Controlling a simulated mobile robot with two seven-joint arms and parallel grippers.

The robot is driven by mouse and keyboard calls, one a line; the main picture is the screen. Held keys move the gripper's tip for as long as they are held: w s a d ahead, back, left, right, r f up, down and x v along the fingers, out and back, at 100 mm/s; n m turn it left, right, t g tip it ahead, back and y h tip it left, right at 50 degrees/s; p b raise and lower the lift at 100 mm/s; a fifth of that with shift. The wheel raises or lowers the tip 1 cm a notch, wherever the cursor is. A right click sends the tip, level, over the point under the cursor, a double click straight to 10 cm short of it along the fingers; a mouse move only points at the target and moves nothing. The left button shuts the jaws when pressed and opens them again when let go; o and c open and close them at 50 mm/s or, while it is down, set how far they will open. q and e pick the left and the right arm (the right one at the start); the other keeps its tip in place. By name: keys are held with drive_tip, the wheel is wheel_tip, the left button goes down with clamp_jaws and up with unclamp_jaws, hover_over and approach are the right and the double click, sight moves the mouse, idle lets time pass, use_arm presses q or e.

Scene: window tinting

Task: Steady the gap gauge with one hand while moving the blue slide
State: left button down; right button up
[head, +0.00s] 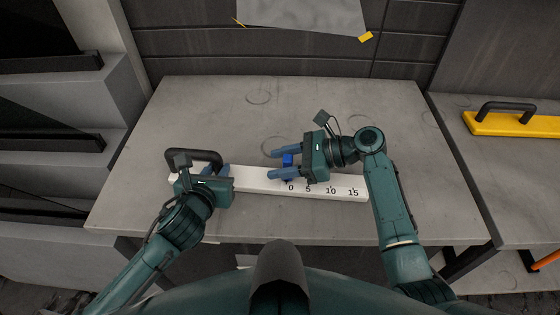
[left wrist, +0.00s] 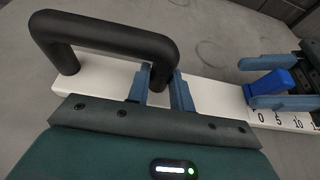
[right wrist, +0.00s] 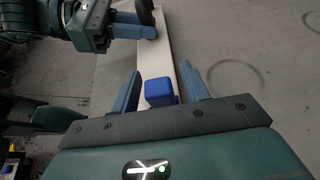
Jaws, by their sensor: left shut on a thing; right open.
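The gap gauge is a long white bar (head: 251,179) lying on the grey table, with a black handle at its left end and a printed scale toward its right end. My left gripper (head: 219,169) is shut on the black handle (left wrist: 110,40), at the handle's right leg. The blue slide (head: 287,160) sits on the bar near the 0 mark. My right gripper (head: 272,164) is open, with one finger on each side of the blue slide. In the right wrist view the blue slide (right wrist: 159,91) stands between the fingers, with gaps visible.
The table (head: 200,110) is clear behind the gauge, apart from faint ring marks. A yellow tool with a black handle (head: 515,124) lies on a separate surface at the right. A grey sheet with yellow tape (head: 305,14) is on the back wall.

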drive_tip(key=shift+a+f, duration=0.1)
drive_tip(key=shift+a, duration=0.15)
clamp_jaws()
idle(0.4)
